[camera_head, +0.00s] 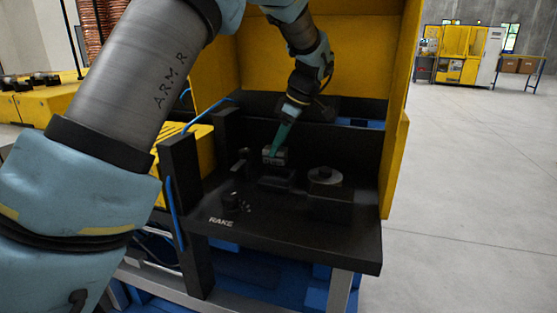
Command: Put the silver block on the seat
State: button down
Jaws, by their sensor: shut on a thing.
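My gripper (276,151), with teal fingers, reaches down over the black worktop inside the yellow machine. It is shut on the small silver block (281,158); the fingers cover part of it. The block is just above or on a raised dark mount (276,177), which looks like the seat. At this size I cannot tell whether the block touches it.
A round grey disc on a dark base (325,176) stands right of the mount. A black post (181,200) with a blue cable stands at left. Yellow panels (394,120) enclose the back and right.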

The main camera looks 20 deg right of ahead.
aim_at(278, 161)
jog(key=shift+f+p, duration=0.5)
jog(key=shift+f, duration=1.8)
jog(key=shift+c, duration=2)
grip_release()
jog(key=shift+f, duration=0.15)
jog(key=b+v, duration=0.2)
jog(key=v, duration=1)
